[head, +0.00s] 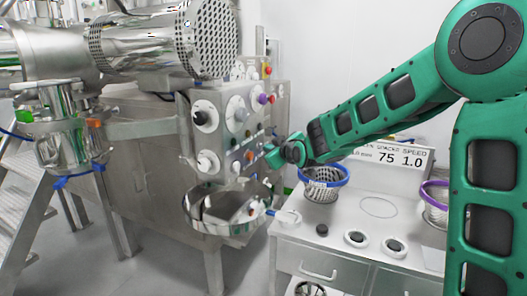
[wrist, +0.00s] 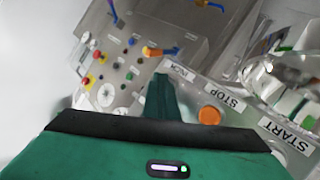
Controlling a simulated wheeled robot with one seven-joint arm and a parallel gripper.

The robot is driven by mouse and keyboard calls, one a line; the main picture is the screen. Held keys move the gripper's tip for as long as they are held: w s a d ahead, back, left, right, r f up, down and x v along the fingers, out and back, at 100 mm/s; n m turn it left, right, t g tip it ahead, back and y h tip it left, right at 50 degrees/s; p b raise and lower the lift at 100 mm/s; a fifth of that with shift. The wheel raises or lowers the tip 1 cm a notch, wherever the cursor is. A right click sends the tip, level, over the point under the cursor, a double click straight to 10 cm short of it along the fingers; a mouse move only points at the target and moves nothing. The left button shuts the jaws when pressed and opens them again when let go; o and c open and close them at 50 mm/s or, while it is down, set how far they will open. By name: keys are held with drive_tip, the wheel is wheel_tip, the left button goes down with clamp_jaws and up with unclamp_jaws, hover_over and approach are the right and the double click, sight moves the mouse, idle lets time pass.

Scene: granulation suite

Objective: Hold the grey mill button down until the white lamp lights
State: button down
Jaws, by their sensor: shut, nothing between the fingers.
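My gripper (head: 273,157) is at the right side of the steel control panel (head: 215,140) in the head view. In the wrist view its green fingers (wrist: 164,84) are closed together and empty, pointing at the panel face. A small label, too blurred to read surely, lies just beyond the fingertips. I cannot make out the grey mill button; the fingers may cover it, and contact cannot be told. An orange button (wrist: 209,115) sits right of the fingers, near STOP and START labels. I cannot pick out the white lamp or see one lit.
A steel bowl (head: 205,226) hangs under the panel. Several coloured buttons and knobs lie beyond my fingers in the wrist view.

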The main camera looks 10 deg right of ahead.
idle(0.5)
drive_tip(key=shift+s+d, duration=0.55)
drive_tip(key=shift+d, duration=0.15)
drive_tip(key=s+d, duration=0.1)
drive_tip(key=d, duration=0.1)
drive_tip(key=s+d, duration=0.2)
idle(0.4)
